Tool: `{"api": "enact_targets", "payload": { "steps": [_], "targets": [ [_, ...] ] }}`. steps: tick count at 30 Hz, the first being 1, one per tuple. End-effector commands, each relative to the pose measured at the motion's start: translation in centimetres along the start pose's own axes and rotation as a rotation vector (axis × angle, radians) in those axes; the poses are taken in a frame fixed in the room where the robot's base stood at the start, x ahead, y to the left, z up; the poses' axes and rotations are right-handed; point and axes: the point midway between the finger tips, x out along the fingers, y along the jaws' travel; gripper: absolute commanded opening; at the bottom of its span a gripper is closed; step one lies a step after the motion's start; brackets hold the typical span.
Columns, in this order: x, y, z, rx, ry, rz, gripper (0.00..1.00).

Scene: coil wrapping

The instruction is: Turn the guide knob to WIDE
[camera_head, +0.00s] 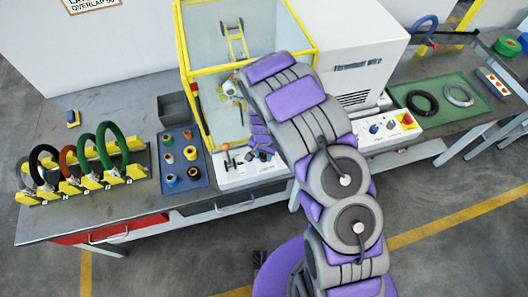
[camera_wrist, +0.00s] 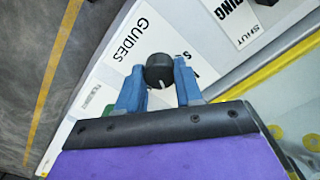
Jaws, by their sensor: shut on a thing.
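The guide knob (camera_wrist: 160,70) is a black round knob with a white pointer line, on a white panel with the label GUIDES (camera_wrist: 131,39). In the wrist view my gripper (camera_wrist: 158,80) has its two blue fingers on either side of the knob, shut on it. The pointer line points down in the picture, toward my palm. The smaller labels by the knob are partly covered by the fingers, so I cannot read its setting. In the head view my gripper (camera_head: 262,152) is at the front panel (camera_head: 240,170) of the yellow-framed machine, and my arm hides the knob.
A second black knob shows at the top of the wrist view, near a label reading SHUT (camera_wrist: 255,35). The yellow-framed enclosure (camera_head: 181,60) stands just behind the panel. A blue tray of spools (camera_head: 201,182) and a rack of coils (camera_head: 85,180) are to the left.

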Motion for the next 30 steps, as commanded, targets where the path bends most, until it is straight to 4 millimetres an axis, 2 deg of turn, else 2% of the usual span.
{"api": "enact_targets", "payload": {
  "steps": [18,30],
  "targets": [
    [-0.17,-0.17,-0.08,0.570,0.003,-0.004,0.05],
    [-0.13,-0.19,-0.10,0.813,0.002,-0.004,0.05]
  ]
}}
